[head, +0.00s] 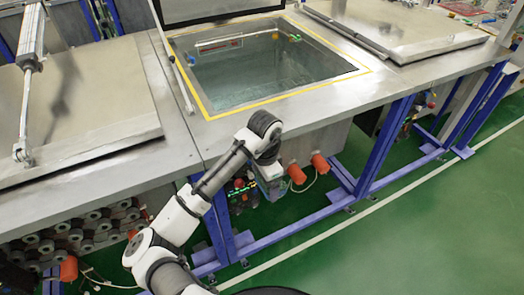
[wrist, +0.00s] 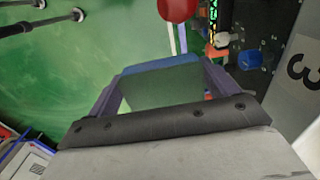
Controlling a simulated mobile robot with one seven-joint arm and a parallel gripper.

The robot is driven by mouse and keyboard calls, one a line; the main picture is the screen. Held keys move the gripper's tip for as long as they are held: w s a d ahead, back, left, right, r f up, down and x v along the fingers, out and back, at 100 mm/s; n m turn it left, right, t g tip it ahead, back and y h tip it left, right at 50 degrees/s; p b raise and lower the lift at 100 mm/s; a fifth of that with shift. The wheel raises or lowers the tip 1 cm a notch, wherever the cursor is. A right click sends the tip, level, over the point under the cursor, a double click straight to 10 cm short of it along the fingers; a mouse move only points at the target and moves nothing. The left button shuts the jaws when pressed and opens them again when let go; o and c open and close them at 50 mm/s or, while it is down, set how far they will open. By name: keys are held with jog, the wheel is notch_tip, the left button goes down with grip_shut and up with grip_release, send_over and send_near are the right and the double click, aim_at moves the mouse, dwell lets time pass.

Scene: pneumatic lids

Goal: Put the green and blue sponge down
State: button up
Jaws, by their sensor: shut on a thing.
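In the wrist view the green and blue sponge (wrist: 152,91) sits between the two dark purple fingers of my gripper (wrist: 163,72). Its wide green face is toward the camera and its blue side shows along the top edge. My gripper is shut on it. In the head view my gripper (head: 272,184) hangs low in front of the workbench, below the edge of its top. I cannot make out the sponge clearly there.
A steel bench (head: 215,135) holds an open, yellow-edged tank (head: 270,75) with liquid. Closed metal lids (head: 85,105) lie on both sides. Orange-red cylinders (head: 297,174) and blue legs (head: 385,145) are close to my gripper. Green floor (head: 440,220) is clear at right.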

jog(key=d+f+n, duration=0.2)
jog(key=f+n, duration=0.3)
jog(key=f, duration=0.6)
jog(key=s+d+f+n, duration=0.1)
jog(key=f+n, duration=0.5)
jog(key=f, duration=0.6)
jog(key=shift+d+f, duration=0.2)
jog(key=shift+d, duration=0.7)
jog(key=shift+s, duration=0.15)
